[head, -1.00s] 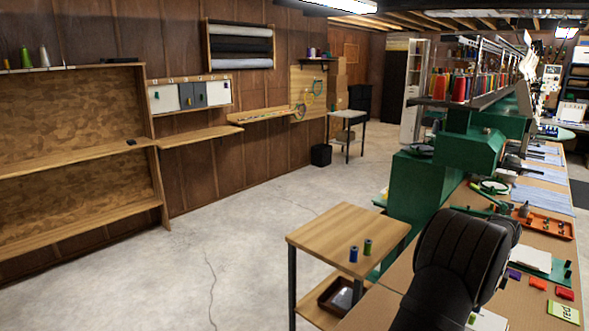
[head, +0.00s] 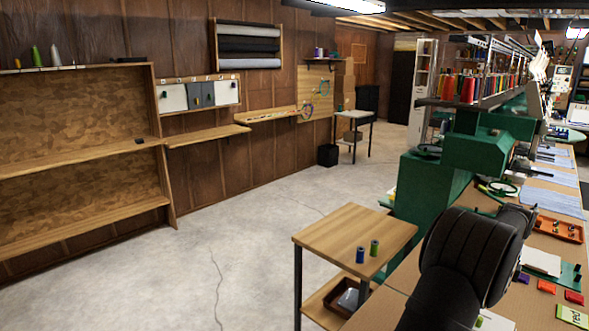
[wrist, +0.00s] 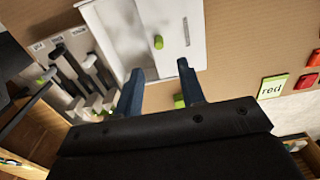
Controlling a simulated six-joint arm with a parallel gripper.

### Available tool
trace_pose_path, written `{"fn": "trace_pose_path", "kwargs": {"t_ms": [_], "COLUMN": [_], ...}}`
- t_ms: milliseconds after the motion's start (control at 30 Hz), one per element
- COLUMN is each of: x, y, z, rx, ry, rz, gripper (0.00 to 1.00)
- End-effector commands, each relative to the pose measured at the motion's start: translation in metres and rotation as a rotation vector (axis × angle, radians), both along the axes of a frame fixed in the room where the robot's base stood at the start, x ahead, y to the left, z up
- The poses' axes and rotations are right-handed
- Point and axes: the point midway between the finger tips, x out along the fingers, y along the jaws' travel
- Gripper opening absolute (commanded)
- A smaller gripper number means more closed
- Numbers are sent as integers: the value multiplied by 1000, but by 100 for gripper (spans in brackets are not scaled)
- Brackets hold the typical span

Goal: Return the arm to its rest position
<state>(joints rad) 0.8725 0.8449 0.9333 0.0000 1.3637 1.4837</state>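My arm (head: 468,262) is the black, ribbed shape at the lower right of the head view, bent over the brown worktop. Its gripper end is hidden in that view. In the wrist view my gripper (wrist: 160,68) shows two blue fingers standing apart, with nothing visibly held between them.
The green machine (head: 432,192) stands behind my arm. A rack of black-handled tools (wrist: 80,78) lies left of the fingers, and a "red" card (wrist: 272,87) lies right. Floor space is open at left.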

Motion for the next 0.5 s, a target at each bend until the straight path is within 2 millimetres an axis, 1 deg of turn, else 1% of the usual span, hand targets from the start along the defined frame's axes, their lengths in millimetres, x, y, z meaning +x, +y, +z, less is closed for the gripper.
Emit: {"fn": "trace_pose_path", "kwargs": {"t_ms": [300,500], "x": [0,0], "y": [1,0], "z": [-54,-82], "rx": [3,1], "ry": [3,1], "rz": [0,0], "gripper": [36,36]}}
